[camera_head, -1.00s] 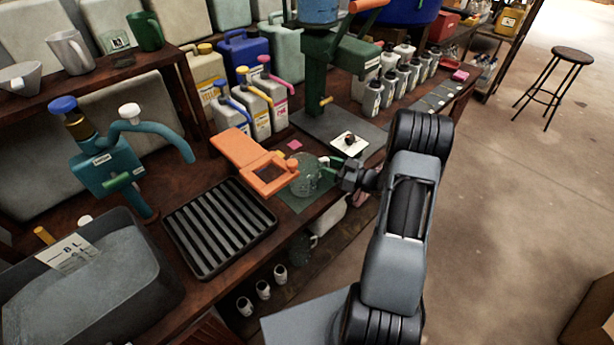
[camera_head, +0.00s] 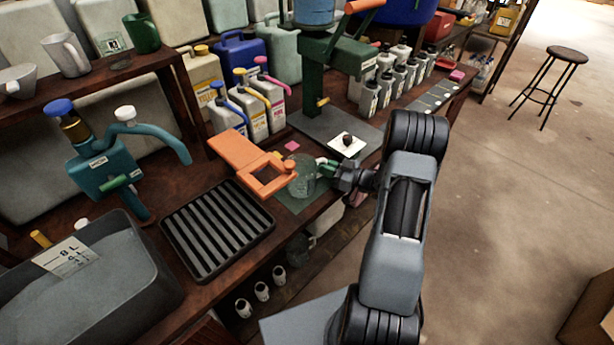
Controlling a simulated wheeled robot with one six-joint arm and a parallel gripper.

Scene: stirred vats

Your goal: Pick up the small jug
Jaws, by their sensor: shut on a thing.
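A small clear glass jug (camera_head: 303,181) stands at the bench's front edge, over a dark green mat (camera_head: 294,204). It is see-through, so its outline is faint and I cannot tell whether its base touches the mat. My gripper (camera_head: 327,167) reaches in from the right and is shut on the jug's right side, where the handle seems to be. The fingertips are small and partly hidden by my wrist. The orange clamp-like holder (camera_head: 244,155) stands close against the jug's left side.
A black ribbed tray (camera_head: 216,229) lies left of the mat. A white tile (camera_head: 347,146) with a dark lump lies behind my gripper. Several jugs stand on the upper left shelf (camera_head: 95,85). A green press (camera_head: 316,75) and bottles stand behind. The floor at right is open.

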